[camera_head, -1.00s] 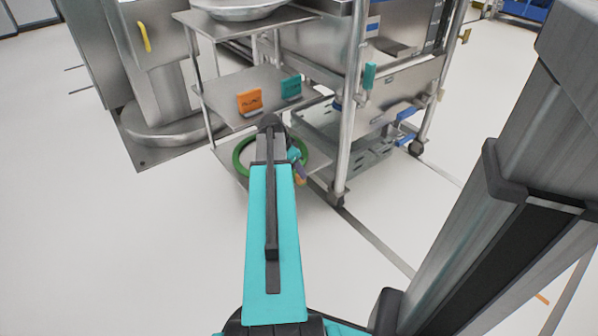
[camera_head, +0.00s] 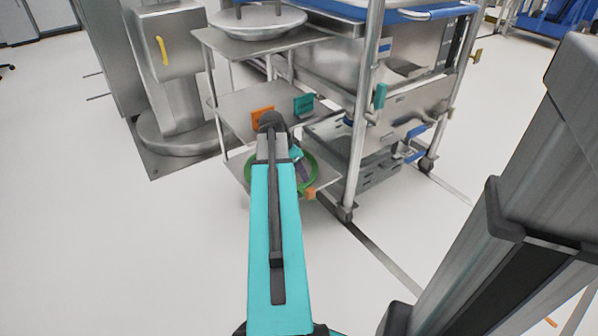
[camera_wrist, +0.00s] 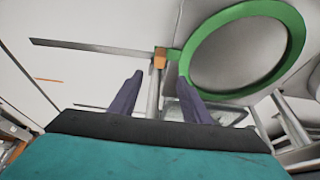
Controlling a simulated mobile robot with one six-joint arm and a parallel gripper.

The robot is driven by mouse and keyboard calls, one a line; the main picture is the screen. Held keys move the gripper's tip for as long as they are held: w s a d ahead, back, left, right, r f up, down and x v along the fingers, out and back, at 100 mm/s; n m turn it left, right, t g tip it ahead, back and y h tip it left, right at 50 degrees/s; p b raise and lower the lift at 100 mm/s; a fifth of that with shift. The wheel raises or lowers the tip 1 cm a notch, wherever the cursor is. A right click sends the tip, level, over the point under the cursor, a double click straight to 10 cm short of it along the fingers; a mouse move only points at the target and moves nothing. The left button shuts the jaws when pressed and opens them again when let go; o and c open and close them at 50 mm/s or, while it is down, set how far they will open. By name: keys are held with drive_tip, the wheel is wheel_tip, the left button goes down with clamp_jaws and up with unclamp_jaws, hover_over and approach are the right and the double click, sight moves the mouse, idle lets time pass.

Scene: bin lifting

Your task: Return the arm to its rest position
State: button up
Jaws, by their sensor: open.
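My turquoise arm reaches forward toward a metal shelf cart in the head view. My gripper (camera_head: 303,171) is at its far end, partly hidden by the arm, over the low part of the cart. In the wrist view its two dark purple fingers (camera_wrist: 158,76) are spread apart with nothing held between them. A green ring (camera_wrist: 297,24) with an orange block (camera_wrist: 160,59) at its side lies beyond the fingertips. The ring (camera_head: 313,167) and the block (camera_head: 310,193) also show in the head view on the lowest shelf, partly behind my arm.
The middle shelf (camera_head: 235,101) holds an orange holder (camera_head: 262,115) and a teal holder (camera_head: 303,105), close to my arm. A metal post (camera_head: 361,130) stands to the right of my gripper. A steel machine (camera_head: 172,105) is at left. The near floor (camera_head: 130,260) is clear.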

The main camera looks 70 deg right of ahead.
drive_tip(key=w+a+f+n+y+p, duration=0.1)
drive_tip(key=w+a+f+n+p, duration=0.3)
drive_tip(key=a, duration=0.7)
drive_tip(key=w+a+f+n+y+p, duration=0.15)
drive_tip(key=w+a+n+p, duration=0.45)
drive_tip(key=a, duration=0.6)
drive_tip(key=w+a+f+n+y+p, duration=0.1)
drive_tip(key=w+a+f+n+p, duration=0.35)
drive_tip(key=a, duration=0.65)
drive_tip(key=s+a+n+g+p, duration=0.1)
drive_tip(key=s+a+n+p, duration=0.2)
drive_tip(key=a, duration=0.6)
drive_tip(key=s+a+n+g+p, duration=0.1)
drive_tip(key=s+a+n+p, duration=0.2)
drive_tip(key=a, duration=0.7)
drive_tip(key=s+a+n+g+p, duration=0.1)
drive_tip(key=s+a+n+p, duration=0.3)
drive_tip(key=s+a+p, duration=0.3)
drive_tip(key=a+r+p, duration=0.1)
drive_tip(key=a, duration=0.1)
drive_tip(key=shift+a, duration=0.3)
drive_tip(key=shift+y, duration=0.25)
